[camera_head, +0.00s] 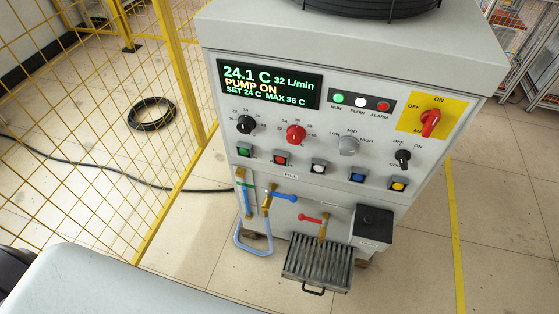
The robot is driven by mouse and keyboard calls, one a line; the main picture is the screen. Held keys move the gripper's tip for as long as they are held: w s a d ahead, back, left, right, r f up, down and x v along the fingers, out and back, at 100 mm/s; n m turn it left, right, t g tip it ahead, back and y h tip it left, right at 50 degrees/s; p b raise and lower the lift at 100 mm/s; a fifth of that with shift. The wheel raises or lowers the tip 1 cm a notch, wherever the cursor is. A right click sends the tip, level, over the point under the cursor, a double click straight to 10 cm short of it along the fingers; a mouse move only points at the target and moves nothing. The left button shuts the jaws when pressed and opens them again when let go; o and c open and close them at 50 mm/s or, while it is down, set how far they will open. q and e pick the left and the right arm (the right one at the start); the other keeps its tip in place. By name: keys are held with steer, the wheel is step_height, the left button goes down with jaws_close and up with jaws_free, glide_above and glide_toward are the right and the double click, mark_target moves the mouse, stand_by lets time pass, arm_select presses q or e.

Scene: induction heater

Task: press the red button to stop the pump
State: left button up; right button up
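The red button (281,159) is in a square dark housing on the front panel of the grey machine (330,130), second from the left in a row of coloured buttons. The green button (244,151) is to its left and the white button (318,168) to its right. The display (268,86) reads "24.1 C", "32 L/min", "PUMP ON", "SET 24 C MAX 36 C". The green RUN lamp (338,98) looks lit. Neither of my grippers is in view.
A red knob (296,134) sits above the red button, and a red rotary switch (430,122) is at upper right. Valves with blue and red handles (284,196) and a drip tray (317,264) protrude below. A yellow mesh fence (90,120) stands on the left.

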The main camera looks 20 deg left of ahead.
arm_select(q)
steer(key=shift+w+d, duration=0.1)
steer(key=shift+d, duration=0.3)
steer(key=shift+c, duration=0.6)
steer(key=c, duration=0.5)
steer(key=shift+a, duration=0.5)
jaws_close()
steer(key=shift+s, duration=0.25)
